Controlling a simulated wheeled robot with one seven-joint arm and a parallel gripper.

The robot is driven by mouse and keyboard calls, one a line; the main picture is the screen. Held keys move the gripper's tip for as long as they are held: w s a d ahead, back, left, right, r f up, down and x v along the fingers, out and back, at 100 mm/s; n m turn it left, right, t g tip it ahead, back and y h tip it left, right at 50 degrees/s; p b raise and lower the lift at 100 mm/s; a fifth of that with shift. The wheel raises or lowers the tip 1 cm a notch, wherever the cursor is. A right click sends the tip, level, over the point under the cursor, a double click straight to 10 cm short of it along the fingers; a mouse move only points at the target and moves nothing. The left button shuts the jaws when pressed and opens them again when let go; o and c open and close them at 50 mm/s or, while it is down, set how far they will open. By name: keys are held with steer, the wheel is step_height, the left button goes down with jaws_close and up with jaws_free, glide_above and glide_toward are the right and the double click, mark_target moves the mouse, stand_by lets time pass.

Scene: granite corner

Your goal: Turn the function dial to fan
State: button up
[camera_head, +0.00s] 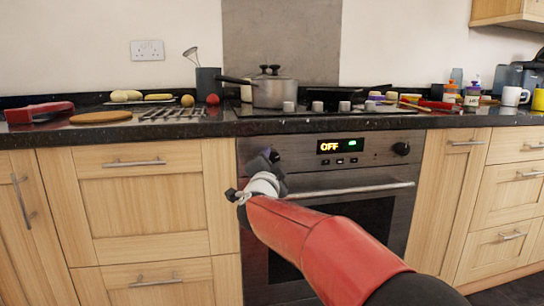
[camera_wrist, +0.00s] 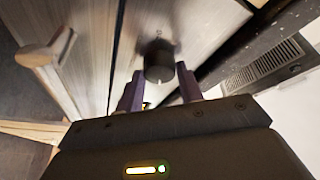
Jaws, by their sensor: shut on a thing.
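The oven (camera_head: 345,170) has a metal control panel whose display (camera_head: 340,145) reads OFF. My gripper (camera_head: 270,156) is at the left end of this panel. In the wrist view, a dark round dial (camera_wrist: 159,60) stands out from the panel between the two purple fingers of my gripper (camera_wrist: 160,84). My gripper is shut on this dial. In the head view my gripper largely hides that dial, so its pointer cannot be read. A second dark dial (camera_head: 401,149) is at the right end of the panel, clear of my gripper.
The oven handle (camera_head: 350,189) runs just below the panel. Wooden cabinets (camera_head: 150,205) flank the oven.

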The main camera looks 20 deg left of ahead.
steer(key=m+p, duration=0.1)
steer(key=m, duration=0.1)
steer(key=m+g+h+p, duration=0.1)
steer(key=m+p, duration=0.1)
steer(key=m+g+p, duration=0.1)
steer(key=m+p, duration=0.1)
steer(key=shift+r, duration=0.4)
steer(key=shift+m+g+p, duration=0.8)
steer(key=shift+m+p, duration=0.5)
steer(key=shift+m, duration=0.6)
steer(key=shift+f, duration=0.1)
steer(key=o, duration=1)
steer(key=shift+s, duration=0.1)
steer(key=v, duration=0.7)
steer(key=shift+s+d+b, duration=0.15)
steer(key=shift+s+b, duration=0.1)
steer(key=shift+b, duration=0.05)
